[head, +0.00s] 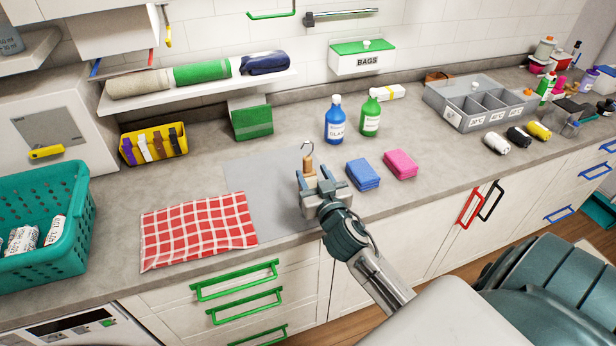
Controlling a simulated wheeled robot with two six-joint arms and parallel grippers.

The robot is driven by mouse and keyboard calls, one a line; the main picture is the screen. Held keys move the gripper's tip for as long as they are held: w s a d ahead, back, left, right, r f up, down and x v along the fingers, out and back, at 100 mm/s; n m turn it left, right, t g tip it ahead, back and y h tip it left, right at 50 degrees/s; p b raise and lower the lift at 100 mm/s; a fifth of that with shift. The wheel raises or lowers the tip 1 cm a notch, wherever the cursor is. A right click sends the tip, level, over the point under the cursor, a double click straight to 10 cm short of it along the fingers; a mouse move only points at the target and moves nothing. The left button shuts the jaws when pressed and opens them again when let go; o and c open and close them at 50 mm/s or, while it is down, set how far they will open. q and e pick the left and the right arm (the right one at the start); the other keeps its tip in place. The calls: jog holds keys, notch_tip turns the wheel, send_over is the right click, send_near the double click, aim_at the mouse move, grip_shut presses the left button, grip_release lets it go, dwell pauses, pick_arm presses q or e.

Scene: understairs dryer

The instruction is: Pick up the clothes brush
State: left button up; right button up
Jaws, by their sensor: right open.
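A small light-wood piece with a thin metal hook, which looks like the handle end of the clothes brush (308,164), shows just beyond my right gripper. The rest of it is hidden behind the gripper, so I cannot tell how it lies. My right gripper (315,181) is open over the grey mat (262,180), with its fingers close to the wooden piece. I cannot tell whether they touch it. My left gripper is not in view.
A red checked cloth (198,229) lies left of the mat. Blue cloths (363,174) and pink cloths (400,164) lie to the right. A blue bottle (335,122) and a green bottle (370,116) stand behind. A teal basket (42,222) is at the far left.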

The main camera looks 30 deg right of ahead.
aim_at(309, 167)
jog(key=p+x, duration=0.3)
jog(key=x, duration=0.2)
jog(key=shift+w, duration=0.2)
jog(key=shift+w+f, duration=0.1)
jog(key=shift+w, duration=0.1)
jog(key=shift+s, duration=0.1)
jog(key=shift+c, duration=0.9)
grip_shut()
jog(key=shift+r, duration=0.2)
